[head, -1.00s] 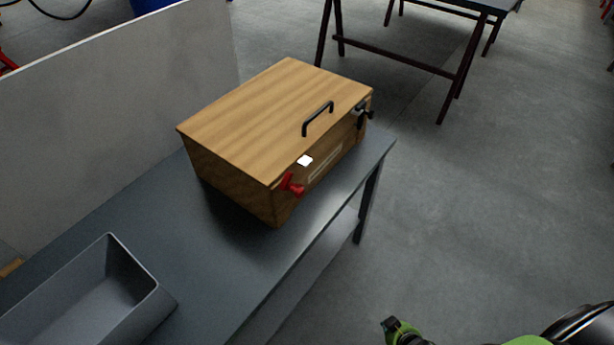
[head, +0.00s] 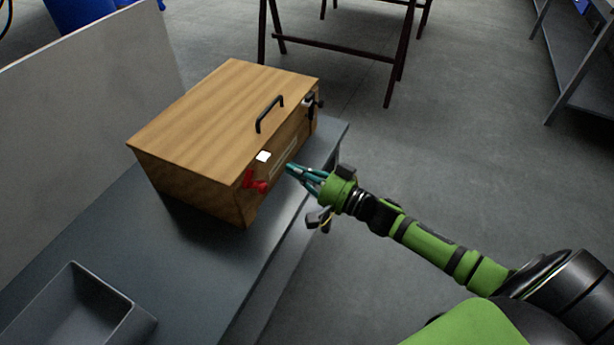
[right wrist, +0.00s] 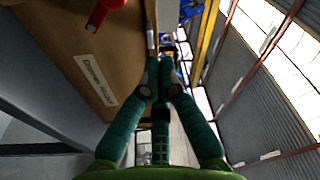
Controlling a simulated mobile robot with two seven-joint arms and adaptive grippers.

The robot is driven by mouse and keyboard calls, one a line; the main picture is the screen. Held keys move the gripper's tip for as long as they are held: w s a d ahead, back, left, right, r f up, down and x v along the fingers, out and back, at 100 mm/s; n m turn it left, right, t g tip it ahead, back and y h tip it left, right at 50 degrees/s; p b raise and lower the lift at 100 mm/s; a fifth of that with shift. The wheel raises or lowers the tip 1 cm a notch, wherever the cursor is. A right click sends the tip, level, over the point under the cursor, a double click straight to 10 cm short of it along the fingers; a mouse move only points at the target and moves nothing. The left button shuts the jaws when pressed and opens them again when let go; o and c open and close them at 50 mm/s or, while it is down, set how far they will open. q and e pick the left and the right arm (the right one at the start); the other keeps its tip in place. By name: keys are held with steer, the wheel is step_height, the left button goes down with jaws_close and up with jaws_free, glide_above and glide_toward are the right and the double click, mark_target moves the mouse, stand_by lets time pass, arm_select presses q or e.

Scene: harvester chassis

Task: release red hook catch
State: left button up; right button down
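The red hook catch (head: 256,183) sits on the front face of a wooden box (head: 215,100), near its lower left corner. In the right wrist view the red catch (right wrist: 103,13) shows at the top left, beside the label. My right gripper (head: 289,168) is in front of the box's front face, to the right of the red catch and apart from it. In the right wrist view its teal fingers (right wrist: 160,62) come close together with nothing between them. My left gripper is out of view.
A dark catch (head: 311,103) is at the front's far end. A black handle (head: 269,113) is on the lid. The box stands on a grey bench (head: 180,255) with an open grey bin (head: 75,300) at lower left. A panel (head: 90,100) stands behind. Open floor lies right.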

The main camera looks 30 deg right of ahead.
mark_target(267, 186)
steer(key=a, duration=0.1)
steer(key=w+a+f, duration=0.1)
steer(key=a, duration=0.1)
steer(key=a+p, duration=0.1)
steer(key=shift+w+a+f, duration=0.2)
steer(key=shift+a+f, duration=0.15)
stand_by(0.3)
steer(key=shift+s+a+f+n+p, duration=0.4)
steer(key=shift+s+a+f+n, duration=0.2)
steer(key=shift+s, duration=0.05)
